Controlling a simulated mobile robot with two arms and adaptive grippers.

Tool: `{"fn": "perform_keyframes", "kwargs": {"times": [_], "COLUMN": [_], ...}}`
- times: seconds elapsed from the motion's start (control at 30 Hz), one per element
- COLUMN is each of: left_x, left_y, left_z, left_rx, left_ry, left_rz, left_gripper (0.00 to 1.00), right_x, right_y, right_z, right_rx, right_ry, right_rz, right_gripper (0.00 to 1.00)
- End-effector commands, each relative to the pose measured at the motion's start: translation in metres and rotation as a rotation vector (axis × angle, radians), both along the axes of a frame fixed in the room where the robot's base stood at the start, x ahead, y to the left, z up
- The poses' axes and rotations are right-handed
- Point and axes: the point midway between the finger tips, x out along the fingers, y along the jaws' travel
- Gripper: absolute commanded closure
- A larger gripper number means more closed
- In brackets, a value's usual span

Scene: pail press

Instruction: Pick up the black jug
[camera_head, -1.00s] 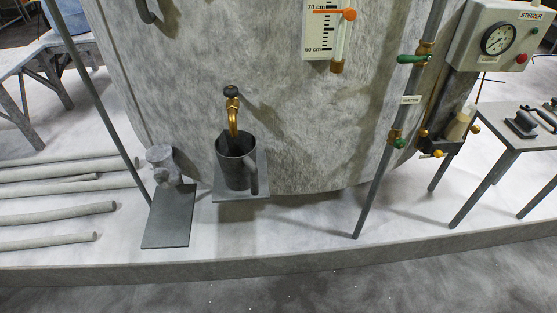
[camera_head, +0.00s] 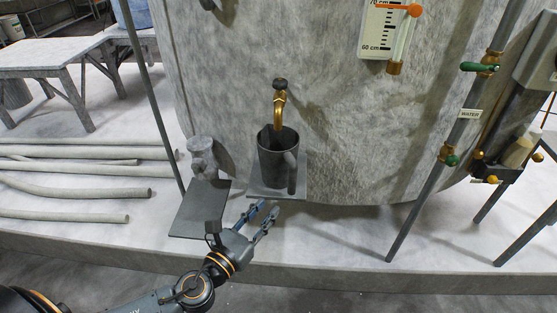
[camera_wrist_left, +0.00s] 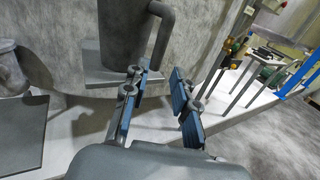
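The black jug (camera_head: 272,160) stands upright under the brass tap (camera_head: 280,104) on a small grey shelf (camera_head: 262,190) against the big tank. Its handle (camera_head: 292,172) is on the right, facing the front. My left gripper (camera_head: 265,218) is open and empty, just below and in front of the shelf. In the left wrist view the jug (camera_wrist_left: 122,35) is above and beyond the two spread fingers (camera_wrist_left: 160,100), with its handle (camera_wrist_left: 162,35) at its right side. The fingers do not touch the jug. My right gripper is not in view.
A dark flat plate (camera_head: 200,208) with a grey fitting (camera_head: 202,152) behind it lies left of the jug. A thin post (camera_head: 150,95) rises there. A water pipe (camera_head: 440,165) slants down at the right. The platform between shelf and pipe is clear.

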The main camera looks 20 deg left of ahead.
Motion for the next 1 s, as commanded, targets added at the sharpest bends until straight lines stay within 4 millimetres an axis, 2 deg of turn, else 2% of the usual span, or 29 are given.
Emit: {"fn": "perform_keyframes", "kwargs": {"times": [0.1,0.3,0.57,0.83,1.0], "left_x": [0.023,0.060,0.080,0.118,0.127], "left_y": [-0.005,-0.012,-0.017,-0.026,-0.028], "left_z": [0.007,0.004,0.002,0.003,0.002], "left_rx": [0.000,-0.002,-0.003,-0.004,-0.004], "left_ry": [-0.006,-0.003,0.000,0.000,0.001], "left_rz": [0.000,0.001,0.000,0.001,0.000], "left_gripper": [0.73,0.73,0.73,0.73,0.73], "right_x": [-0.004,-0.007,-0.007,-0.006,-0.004], "right_y": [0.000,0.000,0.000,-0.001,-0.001], "right_z": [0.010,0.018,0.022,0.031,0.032], "right_rx": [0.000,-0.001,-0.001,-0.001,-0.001], "right_ry": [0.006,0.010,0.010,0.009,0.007], "right_rz": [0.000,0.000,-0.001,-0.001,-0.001], "right_gripper": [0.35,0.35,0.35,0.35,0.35]}}
